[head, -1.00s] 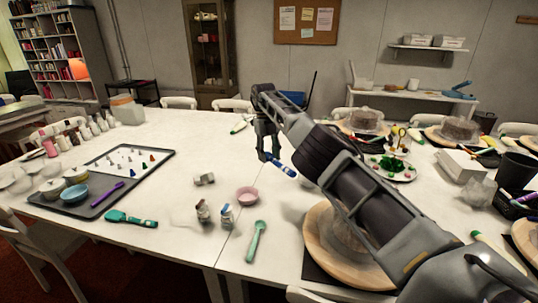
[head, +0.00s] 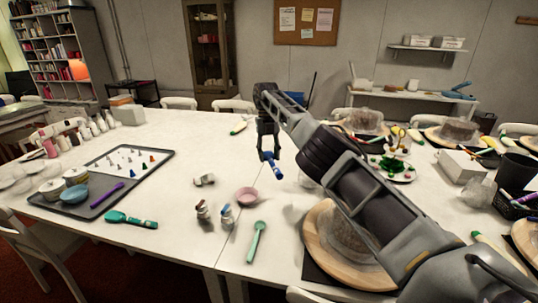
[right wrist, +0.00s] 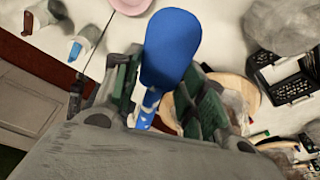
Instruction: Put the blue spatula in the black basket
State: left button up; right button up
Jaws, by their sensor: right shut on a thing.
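My right gripper (head: 267,150) is shut on the blue spatula (head: 275,170) and holds it above the white table, behind the pink bowl. In the right wrist view the wide blue head of the spatula (right wrist: 172,48) sticks out past the fingers (right wrist: 155,104), and part of the handle shows between them. The black basket (head: 514,209) stands at the right side of the table, well apart from the gripper, with pens or tools in it. A black slotted basket (right wrist: 286,82) also shows at the right in the right wrist view. My left gripper is out of view.
A pink bowl (head: 247,196), small bottles (head: 227,215) and a green spoon (head: 257,240) are near the front middle. A cake turntable (head: 325,262) sits under my right arm. A white box (head: 461,168) and a black bin (head: 517,171) are near the basket.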

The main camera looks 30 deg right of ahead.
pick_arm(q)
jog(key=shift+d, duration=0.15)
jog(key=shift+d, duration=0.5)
pick_arm(e)
jog(key=shift+r+m, duration=0.1)
jog(key=shift+m, duration=0.6)
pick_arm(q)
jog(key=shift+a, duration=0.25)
pick_arm(e)
jog(key=shift+m, duration=0.3)
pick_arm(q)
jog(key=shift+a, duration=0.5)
pick_arm(e)
jog(key=shift+a+r+m+y, duration=0.1)
jog(key=shift+m+y, duration=0.2)
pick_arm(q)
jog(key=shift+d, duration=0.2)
pick_arm(e)
jog(key=shift+w+m, duration=0.1)
jog(key=shift+m, duration=0.2)
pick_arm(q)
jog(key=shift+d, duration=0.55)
pick_arm(e)
jog(key=shift+a, duration=0.1)
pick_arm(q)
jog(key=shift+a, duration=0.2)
pick_arm(e)
jog(key=shift+r, duration=0.1)
